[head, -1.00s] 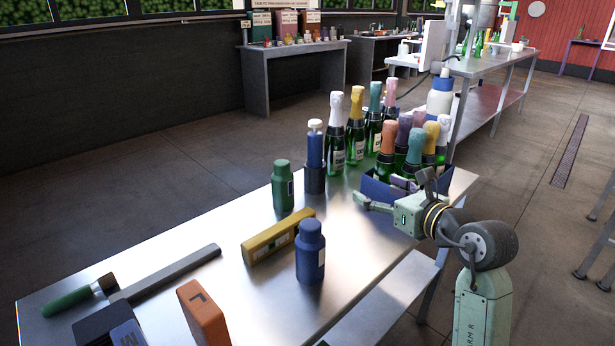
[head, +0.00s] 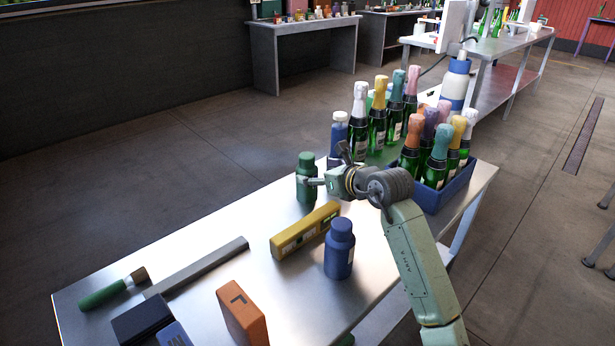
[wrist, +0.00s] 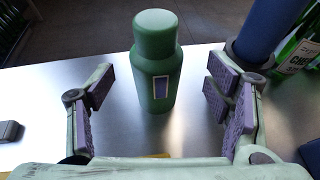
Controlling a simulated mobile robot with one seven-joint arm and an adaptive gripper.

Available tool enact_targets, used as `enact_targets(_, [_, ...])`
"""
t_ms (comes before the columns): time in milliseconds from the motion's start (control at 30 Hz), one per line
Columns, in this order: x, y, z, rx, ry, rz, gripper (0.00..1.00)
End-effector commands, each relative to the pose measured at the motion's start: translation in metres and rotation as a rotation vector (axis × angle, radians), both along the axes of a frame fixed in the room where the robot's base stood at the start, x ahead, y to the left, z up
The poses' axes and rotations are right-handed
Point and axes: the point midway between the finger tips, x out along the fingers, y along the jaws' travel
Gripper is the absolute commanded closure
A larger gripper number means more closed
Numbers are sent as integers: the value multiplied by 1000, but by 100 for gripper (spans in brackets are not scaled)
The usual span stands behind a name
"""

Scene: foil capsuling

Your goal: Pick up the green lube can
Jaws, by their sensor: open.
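The green lube can (head: 306,182) stands upright on the metal table, near its far edge. In the wrist view the can (wrist: 155,75) is ahead and near the middle, with a small label on its front. My gripper (head: 318,176) is beside the can in the head view. In the wrist view my gripper (wrist: 163,97) is open, one padded finger on each side. The can stands at or just beyond the fingertips, between their lines. The fingers do not appear to press on it.
A blue cylinder in a dark holder (wrist: 247,55) stands close to the right finger. A yellow level (head: 304,230) and a blue bottle (head: 339,250) stand nearer on the table (head: 215,240). Foil-topped bottles and a blue crate (head: 448,188) are to the right.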

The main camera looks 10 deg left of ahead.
Motion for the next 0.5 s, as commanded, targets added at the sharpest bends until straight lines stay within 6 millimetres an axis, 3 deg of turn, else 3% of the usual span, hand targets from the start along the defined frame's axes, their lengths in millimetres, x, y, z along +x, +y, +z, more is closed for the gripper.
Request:
enact_targets(300, [21,30,-15,1,3,1,27])
enact_targets(500, [30,38,-23,0,-1,-1,27])
